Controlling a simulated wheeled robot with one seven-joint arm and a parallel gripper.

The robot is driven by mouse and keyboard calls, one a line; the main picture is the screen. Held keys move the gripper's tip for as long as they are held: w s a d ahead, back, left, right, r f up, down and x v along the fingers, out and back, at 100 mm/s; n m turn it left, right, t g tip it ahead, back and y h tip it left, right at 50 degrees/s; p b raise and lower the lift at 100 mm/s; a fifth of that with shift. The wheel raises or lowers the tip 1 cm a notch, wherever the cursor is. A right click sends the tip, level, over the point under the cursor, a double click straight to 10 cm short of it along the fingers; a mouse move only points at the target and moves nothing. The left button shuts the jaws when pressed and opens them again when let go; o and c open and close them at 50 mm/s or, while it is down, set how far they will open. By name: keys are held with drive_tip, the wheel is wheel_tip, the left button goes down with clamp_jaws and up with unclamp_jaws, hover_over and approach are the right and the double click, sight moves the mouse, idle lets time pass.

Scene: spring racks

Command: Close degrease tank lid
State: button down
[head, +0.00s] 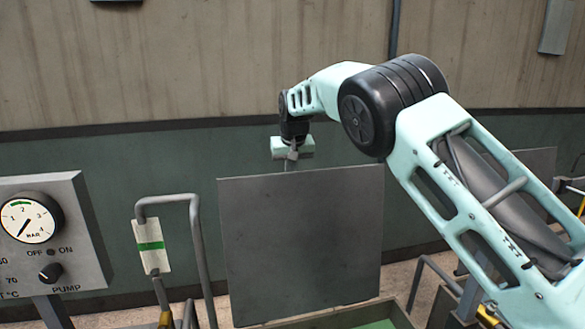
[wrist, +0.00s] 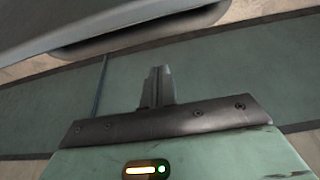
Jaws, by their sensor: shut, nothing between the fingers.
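The degrease tank lid (head: 300,250) is a flat dark grey panel. It stands upright, open, at the back of the tank (head: 402,313), whose rim and green inside show at the bottom of the head view.
A control panel (head: 50,235) with a pressure gauge and pump knob stands at the left. A bent grey pipe (head: 200,255) with a green-striped tag (head: 150,246) stands between it and the lid. A green and beige wall (head: 190,80) runs behind. Metal rails (head: 440,275) are at the right.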

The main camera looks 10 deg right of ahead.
sight(293, 174)
drive_tip(key=s+p, duration=0.1)
drive_tip(key=s, duration=0.2)
drive_tip(key=shift+s+r, duration=0.15)
drive_tip(key=shift+s, duration=0.15)
idle(0.3)
